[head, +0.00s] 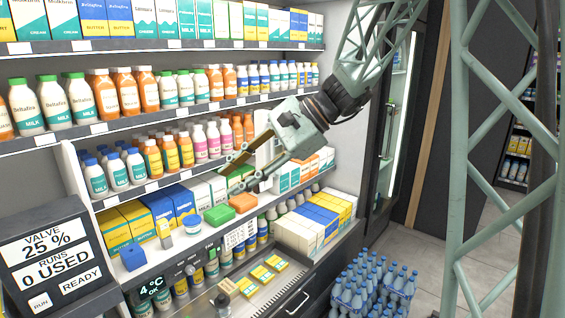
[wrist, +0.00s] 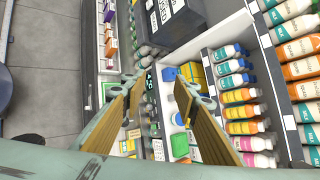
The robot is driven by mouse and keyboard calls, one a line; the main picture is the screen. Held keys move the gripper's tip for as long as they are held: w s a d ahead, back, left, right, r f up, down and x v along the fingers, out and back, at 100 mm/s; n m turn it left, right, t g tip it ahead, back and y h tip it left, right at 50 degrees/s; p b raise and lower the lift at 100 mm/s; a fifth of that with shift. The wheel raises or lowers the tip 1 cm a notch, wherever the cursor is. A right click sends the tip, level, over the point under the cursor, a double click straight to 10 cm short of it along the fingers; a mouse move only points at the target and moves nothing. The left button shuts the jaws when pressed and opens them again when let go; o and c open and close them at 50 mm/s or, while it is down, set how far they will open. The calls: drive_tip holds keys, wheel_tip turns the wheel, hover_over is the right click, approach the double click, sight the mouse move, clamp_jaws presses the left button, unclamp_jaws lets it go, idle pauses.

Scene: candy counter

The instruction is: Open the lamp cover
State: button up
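My gripper (head: 229,178) hangs over the dairy counter, pointing down and left. Its two fingers are apart with nothing between them; the wrist view shows the same gap (wrist: 160,87). Below it, a row of fittings lies on the counter ledge: a blue box (head: 132,257), a small upright lever (head: 164,234), a round white knob with a blue part (head: 192,224), a green block (head: 218,214) and an orange block (head: 243,203). None is labelled as a lamp cover, and I cannot tell which it is. My gripper appears clear of all of them.
Shelves of bottles (head: 108,94) and cartons rise behind my gripper. A lower tray (head: 262,292) holds yellow packs. Blue-capped bottles (head: 375,287) stand on the floor at right.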

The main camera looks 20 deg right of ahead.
drive_tip(key=w+d+f+m+t+y, duration=0.1)
drive_tip(key=w+d+f+m+t, duration=0.25)
drive_tip(key=w+d, duration=0.55)
drive_tip(key=w+d+f+m+t+y, duration=0.15)
drive_tip(key=w+d+m, duration=0.35)
drive_tip(key=w, duration=0.8)
drive_tip(key=w+d+f+m+t+h, duration=0.1)
drive_tip(key=w+d+f, duration=0.3)
drive_tip(key=d, duration=0.4)
drive_tip(key=w+d+f+m+t+h, duration=0.1)
drive_tip(key=w+d+f+m+t, duration=0.2)
drive_tip(key=d, duration=0.6)
drive_tip(key=w+d+f+m+t+h, duration=0.2)
drive_tip(key=w+d+f+m+t, duration=0.1)
drive_tip(key=d+f, duration=0.3)
drive_tip(key=shift+w+d+m, duration=0.65)
drive_tip(key=shift+w+d, duration=0.15)
drive_tip(key=shift+d, duration=0.35)
drive_tip(key=shift+w, duration=0.1)
drive_tip(key=b, duration=0.1)
approach(275, 155)
drive_tip(key=shift+w+a+f, duration=0.25)
drive_tip(key=shift+w+f, duration=0.05)
drive_tip(key=shift+w, duration=0.6)
drive_tip(key=shift+w+a+f, duration=0.25)
drive_tip(key=shift+w+f, duration=0.1)
drive_tip(key=shift+w, duration=0.55)
drive_tip(key=shift+w+a+f, duration=0.25)
drive_tip(key=shift+w+f, duration=0.05)
drive_tip(key=shift+w, duration=0.6)
